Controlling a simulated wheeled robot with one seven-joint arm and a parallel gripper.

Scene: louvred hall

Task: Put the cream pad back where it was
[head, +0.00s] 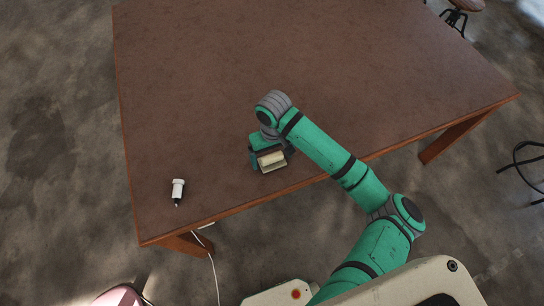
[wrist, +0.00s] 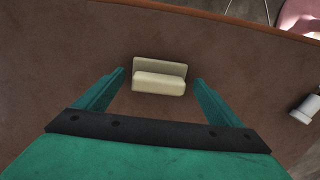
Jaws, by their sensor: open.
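The cream pad (wrist: 159,82) lies on the brown table (wrist: 60,65), between and just beyond my gripper's fingers in the wrist view. It looks like a small block with a flat plate along its far side. My gripper (wrist: 160,82) is open, with a green finger on each side of the pad and a visible gap to both. In the head view the pad (head: 271,160) is near the table's front edge, under my gripper (head: 270,158), which partly hides it.
A small white and black device (head: 178,190) lies on the table to the left. A white cable (head: 213,265) hangs by the table's front left corner. Most of the tabletop is bare. A stool (head: 462,8) stands beyond the table, and a pinkish object (head: 118,296) is at the lower left.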

